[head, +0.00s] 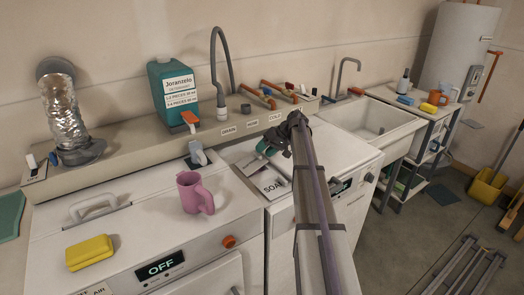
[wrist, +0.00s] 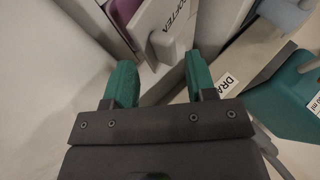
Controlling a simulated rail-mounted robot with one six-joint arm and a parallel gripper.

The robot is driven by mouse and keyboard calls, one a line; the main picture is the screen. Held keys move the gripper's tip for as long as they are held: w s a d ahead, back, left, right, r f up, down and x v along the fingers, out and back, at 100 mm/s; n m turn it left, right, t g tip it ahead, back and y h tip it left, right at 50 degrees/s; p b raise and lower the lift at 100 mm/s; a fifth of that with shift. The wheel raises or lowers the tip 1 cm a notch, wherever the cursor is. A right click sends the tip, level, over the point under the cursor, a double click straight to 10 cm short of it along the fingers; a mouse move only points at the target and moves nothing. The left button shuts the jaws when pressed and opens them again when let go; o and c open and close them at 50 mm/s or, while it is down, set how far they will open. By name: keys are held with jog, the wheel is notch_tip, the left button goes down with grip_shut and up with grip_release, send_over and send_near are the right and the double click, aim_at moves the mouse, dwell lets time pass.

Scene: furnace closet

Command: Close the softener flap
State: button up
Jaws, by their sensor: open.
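The softener flap (wrist: 165,28) is a pale plate with lettering reading roughly "SOFTEN" and a grey tab (wrist: 163,48). In the wrist view it stands tilted up, open, at the top centre. My gripper (wrist: 160,75) has two green fingers, spread apart and empty, with the tab just beyond and between their tips. I cannot tell whether either finger touches the flap. In the head view my gripper (head: 268,146) is above the right-hand washer top, behind the plate marked "SOAP" (head: 271,185). My arm hides part of this area.
A pink mug (head: 192,193) and yellow sponge (head: 90,252) sit on the left machine. A grey lever (head: 198,154) stands near the back ledge. A sink (head: 370,117) is to the right.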

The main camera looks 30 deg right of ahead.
jog(key=p+v, duration=0.5)
jog(key=v, duration=0.3)
jog(key=shift+r, duration=0.25)
